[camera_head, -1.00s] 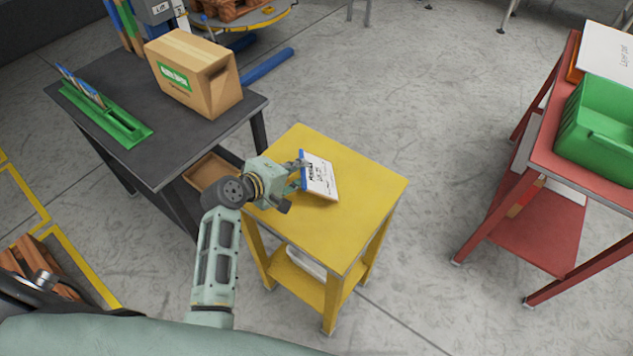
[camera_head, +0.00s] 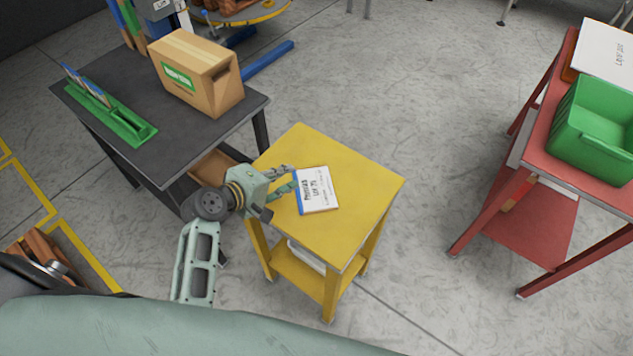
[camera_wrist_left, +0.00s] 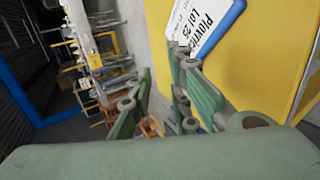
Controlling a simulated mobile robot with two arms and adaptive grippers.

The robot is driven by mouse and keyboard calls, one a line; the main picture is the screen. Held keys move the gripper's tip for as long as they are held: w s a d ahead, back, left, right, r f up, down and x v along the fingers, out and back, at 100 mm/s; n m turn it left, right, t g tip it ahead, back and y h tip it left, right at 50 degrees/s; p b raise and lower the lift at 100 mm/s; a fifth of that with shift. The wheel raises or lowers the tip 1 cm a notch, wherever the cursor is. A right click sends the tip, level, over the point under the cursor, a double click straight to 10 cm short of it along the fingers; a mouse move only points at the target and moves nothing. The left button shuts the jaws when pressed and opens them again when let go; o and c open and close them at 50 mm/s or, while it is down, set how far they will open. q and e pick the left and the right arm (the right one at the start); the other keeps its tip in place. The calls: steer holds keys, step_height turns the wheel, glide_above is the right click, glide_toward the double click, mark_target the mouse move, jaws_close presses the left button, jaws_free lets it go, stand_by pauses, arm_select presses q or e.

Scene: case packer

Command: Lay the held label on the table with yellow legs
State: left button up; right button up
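The label (camera_head: 317,190), a white card with a blue edge and black print, lies flat on the top of the yellow table (camera_head: 345,235), left of the middle. My left gripper (camera_head: 289,178) is at the table's left side, fingers apart and empty, just left of the label's blue edge. In the left wrist view the label (camera_wrist_left: 208,22) shows behind one finger of my gripper (camera_wrist_left: 160,85), over the yellow top (camera_wrist_left: 265,60). Whether a fingertip still touches the label I cannot tell. My right gripper is not in view.
A dark table (camera_head: 165,140) at left holds a cardboard box (camera_head: 208,90) and a green rack (camera_head: 130,130) with cards. A red table (camera_head: 550,150) at right holds a green bin (camera_head: 575,155) and a white sheet (camera_head: 605,50). The yellow top's right part is clear.

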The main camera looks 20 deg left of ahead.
arm_select(q)
step_height(320, 180, up, 8)
steer(key=s+a+f+p, duration=0.1)
steer(key=s+p, duration=0.2)
steer(key=p, duration=0.4)
steer(key=s+d+m+g+y, duration=0.2)
steer(key=s+m+g, duration=0.2)
steer(key=s+m, duration=0.55)
steer(key=s+d+m+g+y, duration=0.2)
steer(key=s+m+g, duration=0.3)
steer(key=s, duration=0.8)
step_height(320, 180, down, 30)
steer(key=s+m+b, duration=0.1)
steer(key=s+b, duration=0.1)
steer(key=b, duration=0.4)
steer(key=s+a+f+b, duration=0.1)
steer(key=s+f+b, duration=0.1)
steer(key=s+f, duration=0.6)
steer(key=s+a+f+g+b, duration=0.1)
steer(key=s+a+f+b, duration=0.1)
steer(key=s+f, duration=0.7)
step_height(320, 180, down, 6)
steer(key=shift+f+y+b, duration=0.25)
steer(key=shift+y+b, duration=0.15)
steer(key=shift+b, duration=0.1)
